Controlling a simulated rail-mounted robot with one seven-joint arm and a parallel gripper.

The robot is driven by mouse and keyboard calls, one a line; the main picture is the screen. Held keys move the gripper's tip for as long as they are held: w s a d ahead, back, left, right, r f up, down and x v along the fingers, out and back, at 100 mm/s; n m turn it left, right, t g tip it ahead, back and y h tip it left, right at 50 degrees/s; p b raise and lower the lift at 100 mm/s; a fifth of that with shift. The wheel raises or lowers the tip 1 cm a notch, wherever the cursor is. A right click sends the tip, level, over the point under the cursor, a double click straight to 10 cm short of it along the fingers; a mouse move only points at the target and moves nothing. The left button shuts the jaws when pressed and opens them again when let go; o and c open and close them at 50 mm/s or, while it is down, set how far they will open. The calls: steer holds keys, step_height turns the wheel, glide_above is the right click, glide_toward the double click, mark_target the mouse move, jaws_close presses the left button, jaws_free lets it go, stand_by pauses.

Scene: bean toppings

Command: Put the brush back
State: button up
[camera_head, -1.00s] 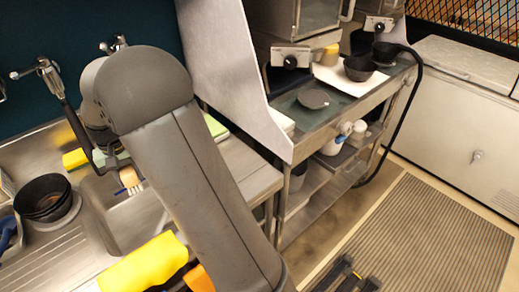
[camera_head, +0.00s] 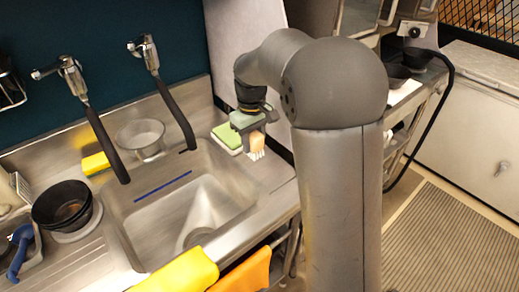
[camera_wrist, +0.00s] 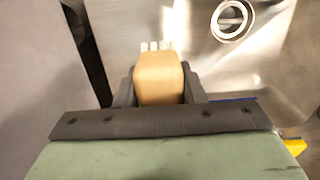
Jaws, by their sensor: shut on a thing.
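The brush (camera_head: 257,146) has a tan wooden block and white bristles. My gripper (camera_head: 255,129) is shut on it, with the bristles pointing down. In the head view the brush is over the counter right of the sink (camera_head: 190,212), in front of the green-and-white sponge (camera_head: 228,138). Whether the bristles touch the counter cannot be told. In the wrist view the tan block (camera_wrist: 160,76) is between the two dark fingers of my gripper (camera_wrist: 160,92), and the white bristles (camera_wrist: 156,46) stick out beyond it.
A blue strip (camera_head: 163,186) lies in the sink. Black bowls (camera_head: 63,207) and a blue-handled tool (camera_head: 20,250) are at left. A yellow sponge (camera_head: 96,163) and a round metal container (camera_head: 141,138) stand behind the sink. A yellow cloth (camera_head: 178,275) hangs in front. A grey panel (camera_head: 246,30) rises at right.

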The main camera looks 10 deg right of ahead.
steer(key=w+d+f, duration=0.1)
steer(key=f, duration=0.1)
steer(key=w+f, duration=0.2)
steer(key=w+d+f+p, duration=0.1)
steer(key=w+f, duration=0.1)
steer(key=shift+d, duration=0.35)
steer(key=shift+w+f+p, duration=0.1)
steer(key=shift+f+p, duration=0.25)
steer(key=shift+f, duration=1.35)
steer(key=shift+f, duration=0.15)
steer(key=o, duration=1)
steer(key=shift+c, duration=0.2)
